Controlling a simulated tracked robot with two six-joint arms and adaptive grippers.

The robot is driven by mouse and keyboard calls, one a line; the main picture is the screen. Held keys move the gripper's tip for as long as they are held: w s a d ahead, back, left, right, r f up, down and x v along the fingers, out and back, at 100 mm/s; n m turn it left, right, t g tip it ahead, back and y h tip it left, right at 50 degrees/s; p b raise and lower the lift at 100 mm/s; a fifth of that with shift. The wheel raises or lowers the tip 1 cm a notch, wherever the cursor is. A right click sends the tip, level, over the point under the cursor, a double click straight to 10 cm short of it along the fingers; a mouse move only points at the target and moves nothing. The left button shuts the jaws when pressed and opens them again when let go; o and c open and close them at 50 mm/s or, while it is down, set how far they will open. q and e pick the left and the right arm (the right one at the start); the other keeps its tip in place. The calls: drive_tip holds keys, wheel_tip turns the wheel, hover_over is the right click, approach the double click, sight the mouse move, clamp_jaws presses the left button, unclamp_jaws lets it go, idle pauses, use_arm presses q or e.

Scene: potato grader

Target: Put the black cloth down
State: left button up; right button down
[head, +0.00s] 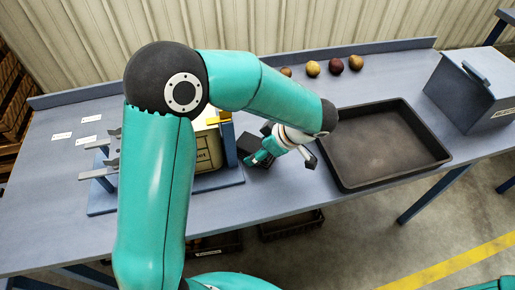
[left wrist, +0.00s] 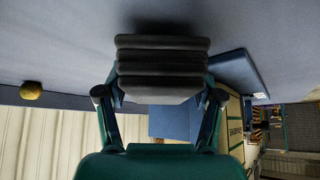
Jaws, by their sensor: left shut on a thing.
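The black cloth (left wrist: 162,62) is a folded stack of thick dark layers in the left wrist view. My left gripper (left wrist: 160,96) is shut on it, with one finger at each side. In the head view the gripper (head: 262,152) and the dark cloth (head: 253,145) are low over the blue-grey table, between the stand and the black tray. A dark shadow lies beside the cloth; I cannot tell whether it touches the table. My left arm hides part of the scene. My right gripper is not in view.
A black tray (head: 400,175) lies to the right of the gripper. A blue stand with a cream container (head: 208,156) is close on the left. Several potatoes (head: 335,67) lie along the back. A blue-grey box (head: 473,88) stands at the far right. Table in front of the gripper is clear.

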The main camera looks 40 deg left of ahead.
use_arm(q)
drive_tip(key=shift+f, duration=0.2)
drive_tip(key=o, duration=1.5)
drive_tip(key=shift+r, duration=0.1)
drive_tip(key=shift+o, duration=0.2)
drive_tip(key=shift+r+p, duration=0.4)
drive_tip(key=shift+p, duration=0.05)
drive_tip(key=shift+r+p, duration=0.3)
drive_tip(key=shift+p, duration=0.2)
drive_tip(key=b+v, duration=0.1)
drive_tip(key=v, duration=1)
drive_tip(key=shift+d+r, duration=0.25)
drive_tip(key=shift+d, duration=0.05)
